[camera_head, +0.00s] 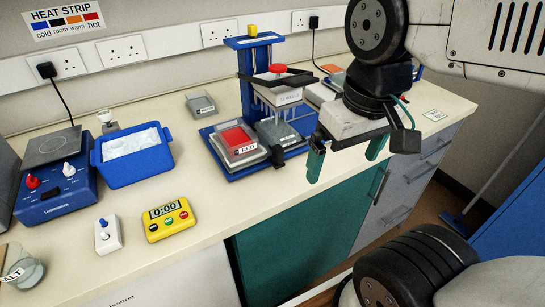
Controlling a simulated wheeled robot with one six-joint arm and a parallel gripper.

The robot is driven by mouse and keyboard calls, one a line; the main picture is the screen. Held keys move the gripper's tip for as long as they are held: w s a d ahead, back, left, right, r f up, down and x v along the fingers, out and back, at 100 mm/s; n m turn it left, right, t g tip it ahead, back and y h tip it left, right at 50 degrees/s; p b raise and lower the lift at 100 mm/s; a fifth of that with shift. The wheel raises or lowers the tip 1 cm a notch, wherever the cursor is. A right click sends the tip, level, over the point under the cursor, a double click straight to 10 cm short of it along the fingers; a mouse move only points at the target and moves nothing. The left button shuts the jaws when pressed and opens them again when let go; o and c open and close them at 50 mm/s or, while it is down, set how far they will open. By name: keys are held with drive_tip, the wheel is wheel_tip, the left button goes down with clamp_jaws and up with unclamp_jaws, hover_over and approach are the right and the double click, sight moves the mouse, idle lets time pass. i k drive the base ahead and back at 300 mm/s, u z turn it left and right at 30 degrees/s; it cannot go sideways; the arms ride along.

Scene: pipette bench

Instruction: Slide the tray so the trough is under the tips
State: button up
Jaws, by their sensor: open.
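The pipette device (277,84) stands at the back of the bench, a blue frame with a red knob and a row of pale tips (266,106) pointing down. Below it is a blue tray or base (240,174). A grey-walled trough with red contents and a label (239,150) sits at its left. A grey compartment (276,133) sits to the right, roughly below the tips. A dark knob or handle (278,155) is at the front. My gripper (346,158) is open and empty, its green fingers apart, right of the tray. It hides part of the bench behind.
A blue ice tub (134,168), a blue hot plate unit (57,190), a yellow timer (168,221) and a white switch box (108,235) stand on the left. A small grey dish (201,105) lies behind the tray. The bench front edge runs below the tray.

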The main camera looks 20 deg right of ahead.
sight(275, 154)
drive_tip(key=u, duration=0.5)
drive_tip(key=k, duration=1.15)
drive_tip(key=z, duration=0.35)
drive_tip(key=i, duration=0.8)
